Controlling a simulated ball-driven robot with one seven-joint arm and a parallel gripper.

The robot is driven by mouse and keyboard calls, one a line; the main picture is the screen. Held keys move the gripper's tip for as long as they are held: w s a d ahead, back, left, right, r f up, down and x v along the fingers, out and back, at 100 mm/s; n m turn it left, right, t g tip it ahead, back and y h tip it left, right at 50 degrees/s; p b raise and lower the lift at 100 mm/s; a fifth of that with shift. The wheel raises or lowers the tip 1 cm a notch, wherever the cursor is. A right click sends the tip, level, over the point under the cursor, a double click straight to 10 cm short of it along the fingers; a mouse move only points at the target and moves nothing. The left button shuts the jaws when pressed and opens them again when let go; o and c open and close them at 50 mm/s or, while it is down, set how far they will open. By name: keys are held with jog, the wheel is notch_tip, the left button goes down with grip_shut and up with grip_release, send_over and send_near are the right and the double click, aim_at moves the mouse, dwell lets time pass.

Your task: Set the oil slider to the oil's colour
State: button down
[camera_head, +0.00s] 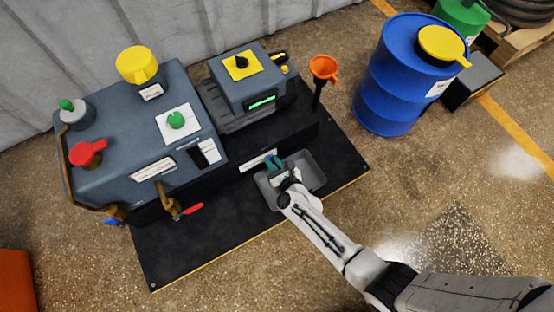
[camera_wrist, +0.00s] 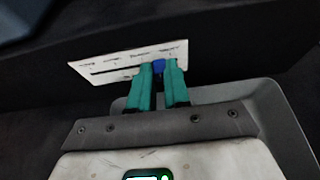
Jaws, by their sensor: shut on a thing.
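The oil slider is a white plate (camera_wrist: 105,66) on the dark front face of the machine base, with a dark slot and several labels too blurred to read. The plate also shows in the head view (camera_head: 251,164). My gripper (camera_wrist: 159,72), with teal fingers, is shut on the blue slider knob (camera_wrist: 158,66), in the right part of the plate. The fingers hide part of the slot. In the head view my gripper (camera_head: 274,163) reaches the plate's right part over a grey tray (camera_head: 315,172). I cannot make out the oil's colour.
The grey-blue machine (camera_head: 110,125) with knobs and valves stands at left. A red-handled valve (camera_head: 188,209) sticks out left of the plate. An orange funnel (camera_head: 323,68) and a blue barrel (camera_head: 392,85) stand at right. The black mat (camera_head: 190,255) in front is mostly clear.

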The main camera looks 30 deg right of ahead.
jog(key=shift+a, duration=1)
jog(key=c, duration=1.1)
grip_release()
jog(key=p+v, duration=0.3)
jog(key=v, duration=0.7)
jog(key=shift+s+r, duration=0.25)
jog(key=shift+s, duration=0.05)
